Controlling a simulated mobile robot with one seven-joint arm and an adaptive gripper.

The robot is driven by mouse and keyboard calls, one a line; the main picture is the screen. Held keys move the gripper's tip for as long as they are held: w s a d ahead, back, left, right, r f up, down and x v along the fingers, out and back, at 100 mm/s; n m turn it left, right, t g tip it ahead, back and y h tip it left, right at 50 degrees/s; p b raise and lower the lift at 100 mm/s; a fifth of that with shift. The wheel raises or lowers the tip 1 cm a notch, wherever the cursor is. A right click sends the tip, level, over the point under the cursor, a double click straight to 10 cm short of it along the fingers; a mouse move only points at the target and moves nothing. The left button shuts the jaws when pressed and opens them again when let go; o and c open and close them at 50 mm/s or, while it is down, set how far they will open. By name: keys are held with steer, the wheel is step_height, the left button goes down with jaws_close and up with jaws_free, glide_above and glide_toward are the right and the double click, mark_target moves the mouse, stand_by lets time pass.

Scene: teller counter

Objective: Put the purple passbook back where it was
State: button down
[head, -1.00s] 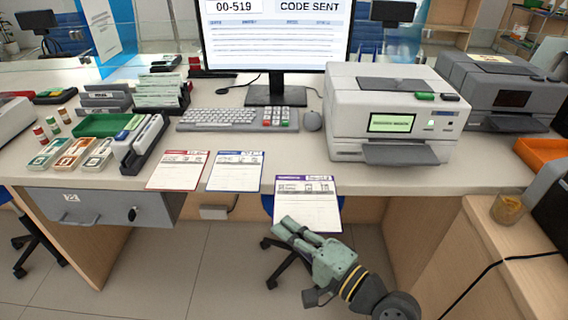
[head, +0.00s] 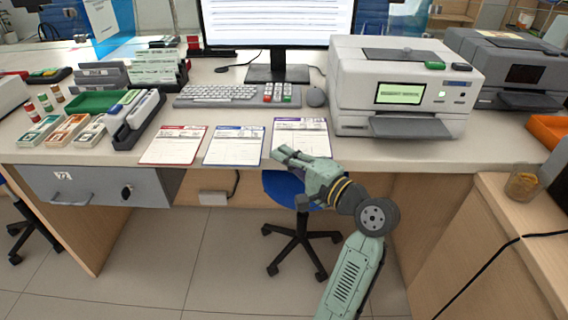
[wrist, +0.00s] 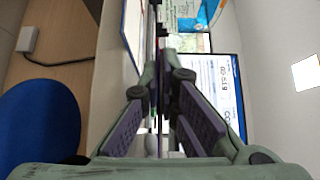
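I cannot clearly make out a purple passbook in either view. A form with a purple-blue header (head: 300,137) lies flat at the counter's front edge, beside a blue-headed form (head: 234,146) and a red-headed form (head: 173,146). My gripper (head: 281,155) is at the counter's front edge, over the near edge of the purple-headed form, pointing left and away.
A grey-white printer (head: 398,90) stands right of the forms, with a keyboard (head: 235,95) and monitor (head: 278,22) behind them. A grey drawer (head: 95,187) hangs under the counter at left. A blue chair (head: 283,185) is below my gripper.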

steer(key=shift+w+a+f, duration=0.1)
steer(key=shift+w, duration=0.7)
steer(key=shift+f, duration=1.75)
steer(key=shift+f, duration=0.2)
steer(key=c, duration=1.8)
jaws_free()
steer(key=shift+r, duration=0.1)
steer(key=b+v, duration=0.1)
steer(key=v, duration=1.1)
